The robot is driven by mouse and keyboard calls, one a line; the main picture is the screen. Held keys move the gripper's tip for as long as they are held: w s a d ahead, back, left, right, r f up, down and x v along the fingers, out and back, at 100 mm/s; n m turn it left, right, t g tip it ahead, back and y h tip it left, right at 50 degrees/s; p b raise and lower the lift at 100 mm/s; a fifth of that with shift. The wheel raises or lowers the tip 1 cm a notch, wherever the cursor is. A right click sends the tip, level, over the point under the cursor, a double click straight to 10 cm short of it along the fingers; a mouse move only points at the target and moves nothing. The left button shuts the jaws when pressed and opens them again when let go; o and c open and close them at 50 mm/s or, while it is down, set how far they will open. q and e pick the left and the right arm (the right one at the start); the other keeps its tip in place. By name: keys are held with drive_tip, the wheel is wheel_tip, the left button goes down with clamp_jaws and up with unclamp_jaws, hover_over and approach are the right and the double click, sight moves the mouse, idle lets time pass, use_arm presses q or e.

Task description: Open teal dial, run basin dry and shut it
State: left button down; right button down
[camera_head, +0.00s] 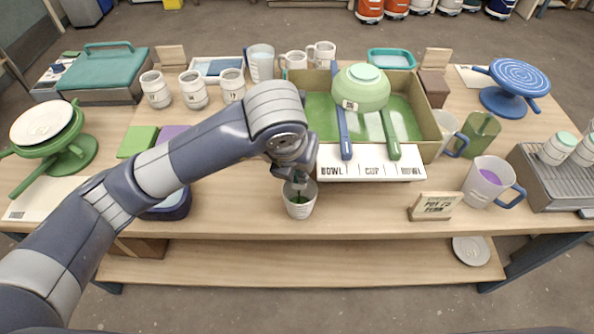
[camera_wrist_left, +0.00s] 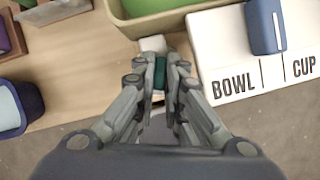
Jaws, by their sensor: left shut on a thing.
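The basin (camera_head: 431,150) is an olive-cream box with green liquid in it, at the middle of the table. My left gripper (camera_head: 300,178) is at its front left corner, pointing down, shut on the small teal dial (camera_wrist_left: 158,78). The fingers hide most of the dial, so I cannot tell how far it is turned. A white cup (camera_head: 299,207) stands below the gripper at the table's front edge. The basin wall (camera_wrist_left: 165,20) also shows in the left wrist view. My right gripper is not in view.
A green bowl (camera_head: 361,88) and blue and green handled tools (camera_head: 391,140) lie across the basin. A white BOWL/CUP board (camera_head: 370,163) is at its front. A jug with purple liquid (camera_head: 488,182) and a small sign (camera_head: 436,206) stand to the right.

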use_arm(q)
drive_tip(key=shift+n, duration=0.5)
drive_tip(key=c, duration=1.7)
unclamp_jaws()
